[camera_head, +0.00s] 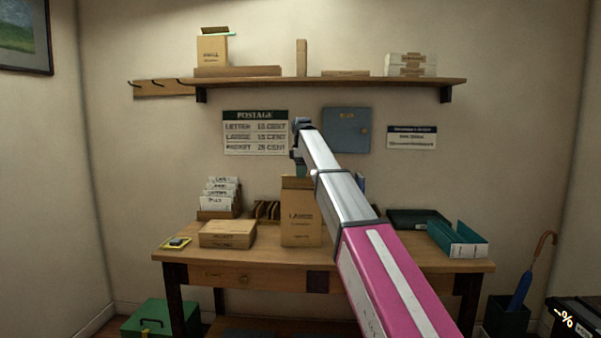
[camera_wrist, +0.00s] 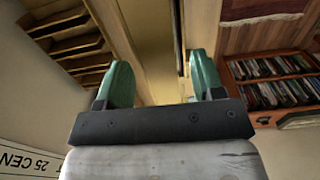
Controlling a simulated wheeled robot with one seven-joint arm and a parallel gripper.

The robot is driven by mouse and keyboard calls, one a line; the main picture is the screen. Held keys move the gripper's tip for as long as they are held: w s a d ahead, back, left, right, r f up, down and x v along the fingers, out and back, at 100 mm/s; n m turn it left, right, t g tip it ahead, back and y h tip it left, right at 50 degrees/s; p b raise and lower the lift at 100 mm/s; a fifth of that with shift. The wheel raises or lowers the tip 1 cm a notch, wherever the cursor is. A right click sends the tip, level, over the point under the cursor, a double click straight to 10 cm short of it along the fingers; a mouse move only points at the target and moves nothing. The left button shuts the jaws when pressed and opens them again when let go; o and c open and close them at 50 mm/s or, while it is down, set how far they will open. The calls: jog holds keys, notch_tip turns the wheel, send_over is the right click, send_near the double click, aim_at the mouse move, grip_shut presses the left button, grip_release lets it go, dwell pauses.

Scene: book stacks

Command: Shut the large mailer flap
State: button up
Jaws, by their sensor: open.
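The large mailer (camera_head: 300,228) is a tall tan box with printed lettering, standing upright on the desk. A plain strip shows along its top; whether this is the raised flap I cannot tell, as my arm partly covers that area. My gripper (camera_head: 300,168) is just above the top of the mailer, at the end of my outstretched arm. In the wrist view, my gripper (camera_wrist: 160,85) has its two teal fingers apart with nothing clearly held. A tan board surface, likely the mailer (camera_wrist: 155,45), shows between and beyond the fingers; I cannot tell whether they touch it.
A flat tan parcel (camera_head: 228,234) and a letter holder (camera_head: 219,199) are left of the mailer. A teal tray (camera_head: 458,240) sits at the desk's right. A wall shelf (camera_head: 345,87) with boxes is above. The desk front (camera_head: 250,262) is mostly bare.

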aim_at(301, 193)
jog(key=c, duration=0.9)
jog(key=shift+o, duration=0.2)
jog(key=shift+s, duration=0.1)
jog(key=shift+s+f+t, duration=0.25)
jog(key=shift+s+t, duration=0.4)
jog(key=shift+t, duration=0.25)
jog(key=shift+s+f+t, duration=0.25)
jog(key=shift+s+t, duration=0.35)
jog(key=shift+t, duration=0.3)
jog(key=shift+s+a+f+t+h, duration=0.1)
jog(key=shift+s+f+t, duration=0.4)
jog(key=shift+f+t, duration=1.2)
jog(key=shift+s+d+f+t+h, duration=0.1)
jog(key=shift+s+f+t, duration=0.45)
jog(key=shift+t, duration=2.2)
jog(key=shift+s+a+f+t+h, duration=0.1)
jog(key=shift+s+f+t, duration=0.35)
jog(key=shift+f+t, duration=1.25)
jog(key=shift+r+t, duration=0.5)
jog(key=shift+t, duration=0.25)
